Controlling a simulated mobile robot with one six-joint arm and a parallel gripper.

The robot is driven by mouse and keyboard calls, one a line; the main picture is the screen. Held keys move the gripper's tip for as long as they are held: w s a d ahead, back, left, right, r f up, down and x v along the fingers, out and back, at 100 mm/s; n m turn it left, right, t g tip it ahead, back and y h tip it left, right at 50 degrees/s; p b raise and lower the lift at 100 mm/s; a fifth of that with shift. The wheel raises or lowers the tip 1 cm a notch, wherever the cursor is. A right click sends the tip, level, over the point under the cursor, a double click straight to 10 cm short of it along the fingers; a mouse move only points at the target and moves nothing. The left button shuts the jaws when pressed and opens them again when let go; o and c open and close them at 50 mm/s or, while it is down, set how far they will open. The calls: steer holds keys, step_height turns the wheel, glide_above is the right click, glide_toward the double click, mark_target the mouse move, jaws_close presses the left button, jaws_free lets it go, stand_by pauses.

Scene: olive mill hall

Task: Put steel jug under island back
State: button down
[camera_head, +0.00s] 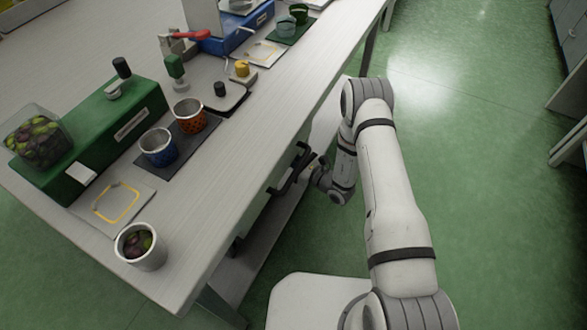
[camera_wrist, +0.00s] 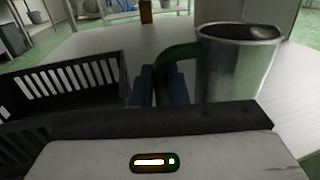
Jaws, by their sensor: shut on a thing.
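The steel jug (camera_wrist: 238,75) has a dark open top and a green handle on its left side in the wrist view. My gripper (camera_wrist: 164,88) is shut on that handle, with its blue pads on either side of it. The jug looks upright. I cannot tell whether its base touches the pale surface below. In the head view my gripper (camera_head: 288,172) is at the near long side of the island (camera_head: 235,165), at about the edge of its top. The jug is hidden there.
A black slotted crate (camera_wrist: 72,78) stands close on the left in the wrist view. An amber container (camera_wrist: 146,11) is farther back. The island's lower shelf (camera_head: 262,240) shows below the top. A cup of olives (camera_head: 141,247) stands at the near corner. Green floor is clear on the right.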

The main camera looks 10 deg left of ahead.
steer(key=shift+f+b, duration=0.7)
steer(key=shift+f, duration=2.15)
steer(key=shift+f, duration=0.15)
steer(key=c, duration=1.4)
jaws_free()
steer(key=shift+c, duration=0.2)
